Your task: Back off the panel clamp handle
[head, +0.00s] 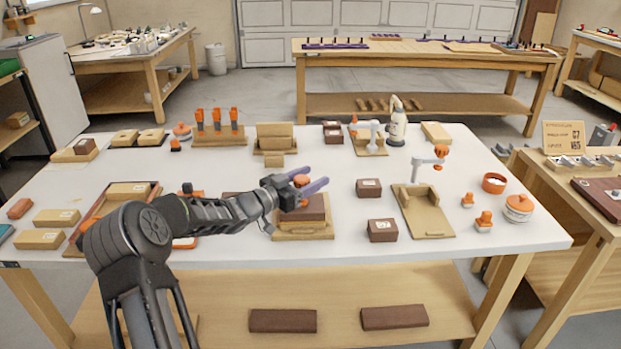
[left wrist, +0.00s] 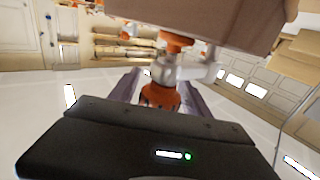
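The panel clamp (left wrist: 165,72) shows in the left wrist view as a grey body with orange parts. Its orange handle (left wrist: 160,96) lies between my left gripper's purple fingers, with gaps at the sides. In the head view, the orange handle (head: 301,180) shows between the fingers of my left gripper (head: 309,178), which is open. Below it a brown block (head: 314,208) sits on a light wooden base (head: 303,235). The arm hides part of the clamp in the head view. My right gripper is out of view.
Brown blocks (head: 369,188) and (head: 382,230) stand to the right of the fixture. A second wooden stand with a grey and orange clamp (head: 428,163) is farther right. The table front (head: 420,256) is clear.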

